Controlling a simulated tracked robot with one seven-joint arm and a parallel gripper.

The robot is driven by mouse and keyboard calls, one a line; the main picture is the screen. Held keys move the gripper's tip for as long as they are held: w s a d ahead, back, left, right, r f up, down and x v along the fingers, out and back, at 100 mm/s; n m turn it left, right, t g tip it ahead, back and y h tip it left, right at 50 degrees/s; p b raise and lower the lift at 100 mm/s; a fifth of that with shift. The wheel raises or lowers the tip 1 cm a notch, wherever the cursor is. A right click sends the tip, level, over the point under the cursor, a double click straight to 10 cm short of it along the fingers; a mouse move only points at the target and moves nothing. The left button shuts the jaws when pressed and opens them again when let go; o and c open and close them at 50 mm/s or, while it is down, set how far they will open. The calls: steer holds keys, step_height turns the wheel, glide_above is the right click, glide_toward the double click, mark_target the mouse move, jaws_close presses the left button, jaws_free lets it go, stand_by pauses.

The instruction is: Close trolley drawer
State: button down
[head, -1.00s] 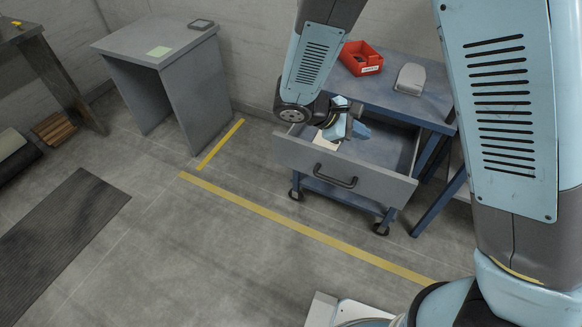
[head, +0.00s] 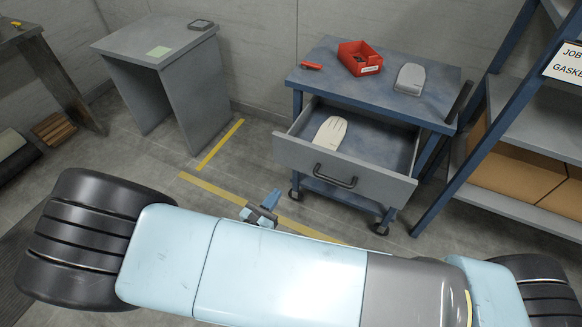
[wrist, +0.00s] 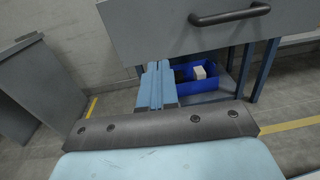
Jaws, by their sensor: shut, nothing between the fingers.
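The trolley (head: 300,77) has a blue-grey top and its drawer (head: 298,157) is pulled out toward me. The drawer front carries a dark bar handle (head: 335,177). A pale, rounded flat object (head: 330,132) lies inside the drawer at the left. My gripper (head: 264,207) is shut and empty, in front of the drawer and to its lower left, apart from it. In the wrist view the shut fingers (wrist: 157,82) point forward below the drawer front (wrist: 160,35), with the handle (wrist: 230,15) above and to the right.
On the trolley top are a red bin (head: 360,58), a grey rounded object (head: 410,79) and a small red item (head: 311,66). A blue bin (wrist: 200,84) sits on the lower shelf. A grey desk (head: 190,80) stands left; shelving (head: 520,120) stands right.

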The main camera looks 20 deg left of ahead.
mark_target(296, 161)
steer(key=shift+n+y, duration=0.4)
steer(key=shift+y, duration=0.1)
steer(key=w, duration=0.8)
steer(key=w+f, duration=0.1)
steer(key=w, duration=0.4)
steer(key=shift+d, duration=0.3)
steer(key=shift+w+r, duration=0.1)
